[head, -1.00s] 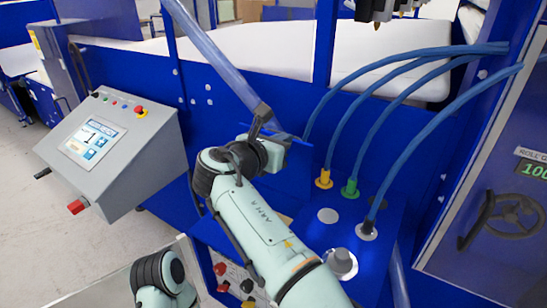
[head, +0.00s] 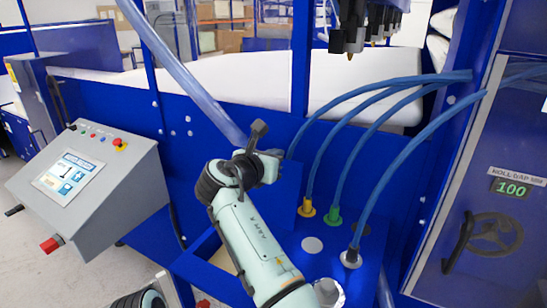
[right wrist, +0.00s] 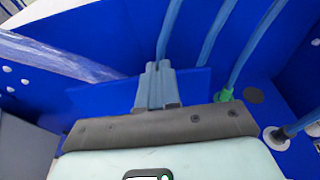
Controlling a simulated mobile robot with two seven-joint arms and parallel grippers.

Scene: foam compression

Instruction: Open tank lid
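The tank lid is a flat blue panel (head: 287,196), standing steeply tilted beside my right gripper in the head view. It also shows in the right wrist view (right wrist: 100,97), directly at the fingers. The tank opening (head: 222,258) shows a pale interior left of my right forearm, which partly covers it. My right gripper (head: 262,168) is at the lid, mostly hidden by its own wrist. In the right wrist view its two fingers (right wrist: 157,88) are together, with nothing visible between them; they overlap the lid. My left gripper is out of view.
Blue hoses run to yellow (head: 306,208), green (head: 333,216) and grey (head: 351,258) fittings right of the lid. A grey control console (head: 95,185) stands at left. A clear tube (head: 180,75) slants down behind the gripper.

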